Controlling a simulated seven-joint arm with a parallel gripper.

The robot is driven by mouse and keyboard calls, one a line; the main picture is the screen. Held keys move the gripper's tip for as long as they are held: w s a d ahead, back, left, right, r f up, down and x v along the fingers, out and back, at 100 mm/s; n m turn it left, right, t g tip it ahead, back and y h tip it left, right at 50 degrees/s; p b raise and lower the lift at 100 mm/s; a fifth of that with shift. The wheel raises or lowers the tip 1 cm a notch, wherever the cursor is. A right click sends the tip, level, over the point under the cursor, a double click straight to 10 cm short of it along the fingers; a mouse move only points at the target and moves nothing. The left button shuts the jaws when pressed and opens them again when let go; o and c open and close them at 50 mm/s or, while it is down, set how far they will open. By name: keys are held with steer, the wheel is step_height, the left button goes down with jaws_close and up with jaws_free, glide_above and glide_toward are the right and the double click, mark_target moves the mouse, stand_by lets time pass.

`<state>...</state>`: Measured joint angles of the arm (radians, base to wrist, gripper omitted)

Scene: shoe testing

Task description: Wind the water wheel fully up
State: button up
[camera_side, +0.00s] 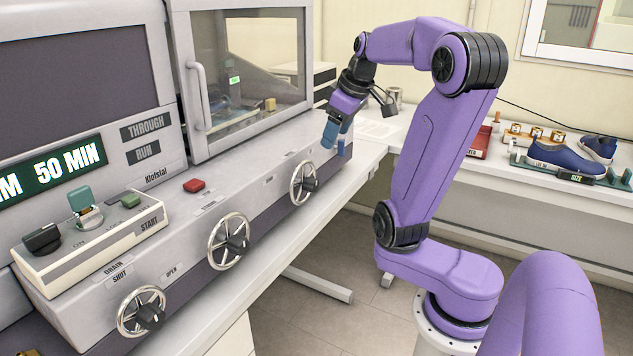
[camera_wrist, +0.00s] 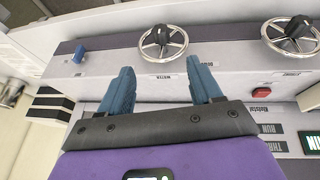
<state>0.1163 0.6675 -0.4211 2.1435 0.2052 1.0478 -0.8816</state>
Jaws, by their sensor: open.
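The water wheel is a silver handwheel with a black knob (camera_side: 309,184) on the sloped front of the grey machine, the farthest of the wheels in the side view. In the wrist view the water wheel (camera_wrist: 161,33) is top centre, above a small label that seems to read WATER. My gripper (camera_side: 332,134) has blue fingers and is over the machine's far end, up and right of the wheel in the side view. In the wrist view my gripper (camera_wrist: 163,74) is open and empty, its fingers apart from the wheel. Which way the wheel is turned I cannot tell.
A blue lever (camera_wrist: 79,55) stands left of the wheel in the wrist view. A second handwheel (camera_side: 230,243), a third handwheel (camera_side: 148,314) and a red button (camera_side: 194,185) are along the machine. Blue shoes (camera_side: 562,158) lie on the right bench.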

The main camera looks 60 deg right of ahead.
mark_target(316, 182)
steer(key=x, duration=1.7)
steer(key=c, duration=1)
